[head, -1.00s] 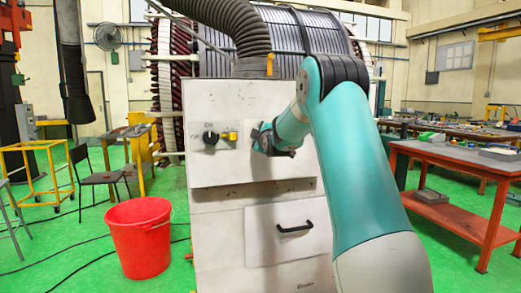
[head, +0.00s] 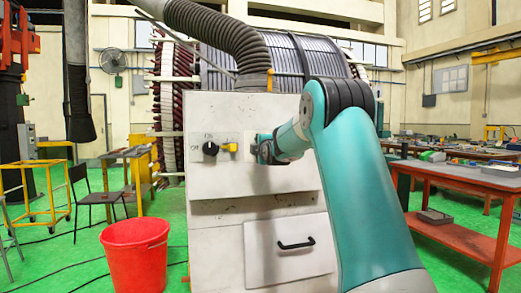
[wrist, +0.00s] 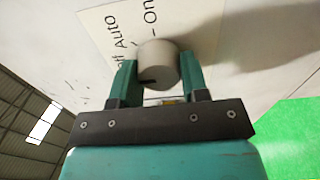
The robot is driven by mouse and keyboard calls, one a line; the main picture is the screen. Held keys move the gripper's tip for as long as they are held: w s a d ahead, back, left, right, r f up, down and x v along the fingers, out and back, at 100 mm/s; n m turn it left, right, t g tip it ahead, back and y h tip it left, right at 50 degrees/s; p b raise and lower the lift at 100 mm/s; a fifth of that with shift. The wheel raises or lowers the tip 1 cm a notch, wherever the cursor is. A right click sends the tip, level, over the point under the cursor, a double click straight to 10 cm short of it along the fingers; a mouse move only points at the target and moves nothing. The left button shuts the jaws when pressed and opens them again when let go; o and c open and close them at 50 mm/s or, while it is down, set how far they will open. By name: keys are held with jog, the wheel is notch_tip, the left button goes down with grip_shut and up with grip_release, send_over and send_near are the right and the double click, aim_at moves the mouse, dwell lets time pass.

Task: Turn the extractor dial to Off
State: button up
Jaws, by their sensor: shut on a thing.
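The extractor dial is a round light-grey knob (wrist: 158,64) with a dark pointer mark near its lower-left edge. It sits on a pale label plate (wrist: 98,22) with Off, Auto and On, on the extractor's white front. Off is partly hidden behind a finger. In the wrist view my gripper (wrist: 160,78) has its two green fingers on either side of the dial, shut on it. In the head view my gripper (head: 266,150) is at the white extractor cabinet (head: 215,180) and hides this dial. I cannot tell exactly which label the mark faces.
A black switch (head: 210,148) and a yellow fitting (head: 229,148) are left of my gripper. A drawer handle (head: 296,244) is below. A red bucket (head: 136,258) stands left of the cabinet. A red workbench (head: 460,215) is at the right, with green floor between.

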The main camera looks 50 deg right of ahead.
jog(key=o, duration=0.9)
jog(key=b+v, duration=0.4)
jog(key=v, duration=1.3)
jog(key=shift+s, duration=0.2)
